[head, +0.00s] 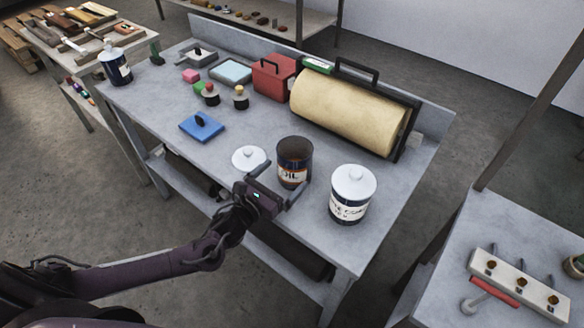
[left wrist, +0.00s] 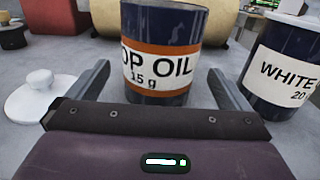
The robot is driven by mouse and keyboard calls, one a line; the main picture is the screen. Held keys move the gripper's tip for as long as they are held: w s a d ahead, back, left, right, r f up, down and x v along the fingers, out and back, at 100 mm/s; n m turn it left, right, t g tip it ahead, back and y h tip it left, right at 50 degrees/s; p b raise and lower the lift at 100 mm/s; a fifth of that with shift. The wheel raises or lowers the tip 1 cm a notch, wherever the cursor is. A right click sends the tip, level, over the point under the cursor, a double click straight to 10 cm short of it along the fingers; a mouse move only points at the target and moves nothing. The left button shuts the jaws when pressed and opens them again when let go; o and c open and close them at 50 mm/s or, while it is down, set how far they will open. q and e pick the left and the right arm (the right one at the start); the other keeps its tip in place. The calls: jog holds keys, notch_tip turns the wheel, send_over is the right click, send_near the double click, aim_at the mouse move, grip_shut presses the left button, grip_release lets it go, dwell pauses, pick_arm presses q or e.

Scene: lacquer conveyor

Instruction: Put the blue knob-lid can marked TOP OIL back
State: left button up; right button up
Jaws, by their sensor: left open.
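The blue can marked OIL (head: 293,172) stands upright and open-topped near the front of the grey table; in the left wrist view the can (left wrist: 160,62) reads "OP OIL 15 g" and has an orange band. My left gripper (head: 279,185) is open, its fingers on either side of the can's near face, with a gap to the can on both sides. A white knob lid (head: 249,157) lies on the table left of the can; the lid also shows in the left wrist view (left wrist: 40,97). My right gripper is not in view.
A blue can with a white knob lid (head: 351,194) stands close on the right, labelled "WHITE". A large cream roll (head: 348,108) and a red box (head: 273,77) stand behind. A blue block with a knob (head: 201,127) lies left. Another blue can (head: 115,66) stands at the far left.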

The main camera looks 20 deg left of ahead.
pick_arm(q)
jog(key=v, duration=0.6)
jog(key=shift+s, duration=0.1)
dwell(0.4)
